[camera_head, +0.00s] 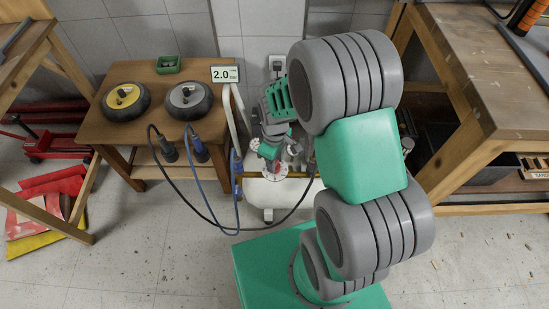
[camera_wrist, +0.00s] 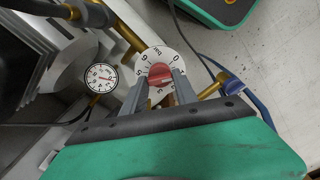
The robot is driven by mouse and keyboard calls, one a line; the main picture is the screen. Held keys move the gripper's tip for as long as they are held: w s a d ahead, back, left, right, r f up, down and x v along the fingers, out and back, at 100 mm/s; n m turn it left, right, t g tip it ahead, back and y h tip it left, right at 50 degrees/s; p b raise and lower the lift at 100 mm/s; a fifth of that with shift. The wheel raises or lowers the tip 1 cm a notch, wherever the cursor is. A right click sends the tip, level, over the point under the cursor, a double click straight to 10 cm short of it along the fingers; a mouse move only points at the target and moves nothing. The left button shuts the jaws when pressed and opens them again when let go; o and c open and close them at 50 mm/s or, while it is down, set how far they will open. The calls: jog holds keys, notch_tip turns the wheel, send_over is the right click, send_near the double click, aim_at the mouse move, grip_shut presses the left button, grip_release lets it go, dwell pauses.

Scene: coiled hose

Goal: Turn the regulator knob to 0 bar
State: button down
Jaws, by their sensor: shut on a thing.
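The red regulator knob (camera_wrist: 159,74) sits at the centre of a round white dial plate (camera_wrist: 150,57) with numbers and a "bar" label in the wrist view. My gripper (camera_wrist: 161,88) has its two grey fingers on either side of the knob, shut on it. The fingers hide the lower part of the dial. Which number the knob points to is too small to tell. A round pressure gauge (camera_wrist: 101,78) is to the left of the dial. In the head view, my gripper (camera_head: 271,151) is above the white dial (camera_head: 275,168), and a display (camera_head: 225,74) reads 2.0.
A white tank (camera_head: 270,193) stands below the regulator. A wooden table (camera_head: 150,128) at left holds a yellow-centred hose coil (camera_head: 125,97), a grey-centred coil (camera_head: 188,97) and a green box (camera_head: 168,64). Blue and black hoses loop over the floor. A workbench (camera_head: 480,120) stands at right.

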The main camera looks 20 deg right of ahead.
jog(key=n+p, duration=0.1)
jog(key=n, duration=0.5)
jog(key=shift+w+r+p, duration=0.1)
jog(key=shift+p, duration=0.2)
dwell(0.4)
jog(key=c, duration=1)
grip_release()
jog(key=shift+o, duration=0.2)
notch_tip(320, 180, up, 8)
jog(key=shift+f+p, duration=0.2)
jog(key=shift+p, duration=0.45)
